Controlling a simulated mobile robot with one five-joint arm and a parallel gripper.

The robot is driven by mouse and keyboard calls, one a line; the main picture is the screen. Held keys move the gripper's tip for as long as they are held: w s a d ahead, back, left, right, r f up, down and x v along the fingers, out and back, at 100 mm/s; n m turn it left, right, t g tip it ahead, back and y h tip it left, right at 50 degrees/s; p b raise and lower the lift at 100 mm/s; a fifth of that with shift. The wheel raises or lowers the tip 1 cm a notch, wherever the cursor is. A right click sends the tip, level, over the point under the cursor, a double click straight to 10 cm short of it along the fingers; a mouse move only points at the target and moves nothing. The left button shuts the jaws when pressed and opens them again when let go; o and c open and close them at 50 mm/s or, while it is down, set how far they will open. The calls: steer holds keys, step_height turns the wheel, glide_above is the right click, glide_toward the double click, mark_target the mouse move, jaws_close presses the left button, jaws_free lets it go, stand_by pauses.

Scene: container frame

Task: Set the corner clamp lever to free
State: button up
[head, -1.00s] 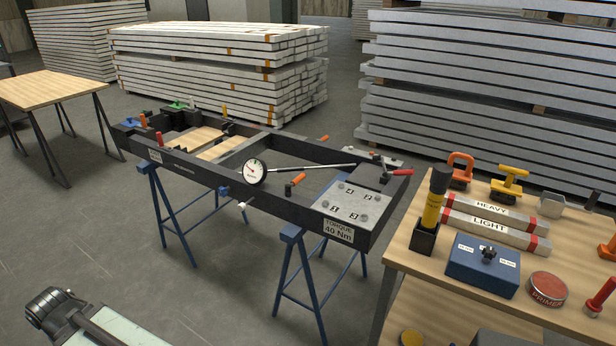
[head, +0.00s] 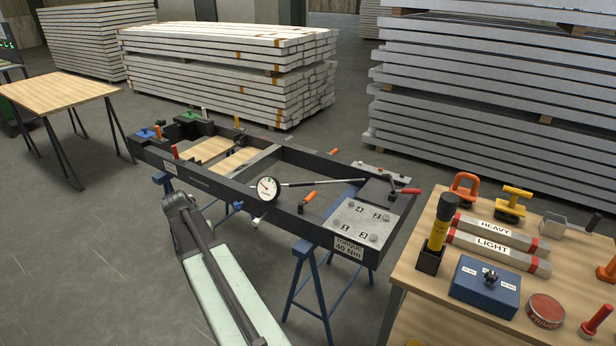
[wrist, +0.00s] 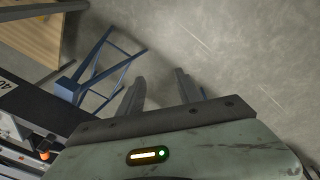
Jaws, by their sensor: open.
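The dark container frame (head: 225,192) rests on blue trestles in the head view. A lever with a red handle (head: 405,191) sits at its right corner, pointing right. Another red upright handle (head: 175,152) stands near the left end, and an orange-handled lever (head: 308,197) is on the near rail. I cannot tell for certain which is the corner clamp lever. My gripper (wrist: 160,76) is open and empty in the wrist view, over bare floor beside a blue trestle (wrist: 100,70). The frame's edge shows at the left of that view. My gripper's fingers do not show in the head view.
A wooden workbench (head: 425,300) at the right holds bars, a blue box (head: 484,286) and a red tin (head: 545,311). Stacked white beams (head: 230,75) stand behind the frame. A wooden table (head: 55,100) is at the left. The floor at lower left is clear.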

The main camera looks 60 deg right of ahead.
steer(key=s+d+r+m+p, duration=0.2)
steer(key=d+r, duration=0.1)
steer(key=d, duration=0.5)
steer(key=s+d+r+m+g+h+p, duration=0.1)
steer(key=d+r+m, duration=0.15)
steer(key=d, duration=0.45)
steer(key=s+d+r+m+p, duration=0.15)
steer(key=d+r, duration=0.25)
steer(key=d, duration=0.4)
steer(key=m+g+h+p, duration=0.1)
steer(key=m+p, duration=0.2)
glide_toward(310, 195)
steer(key=f, duration=0.1)
steer(key=b+x, duration=0.7)
steer(key=x, duration=0.1)
steer(key=shift+r, duration=0.2)
jaws_close()
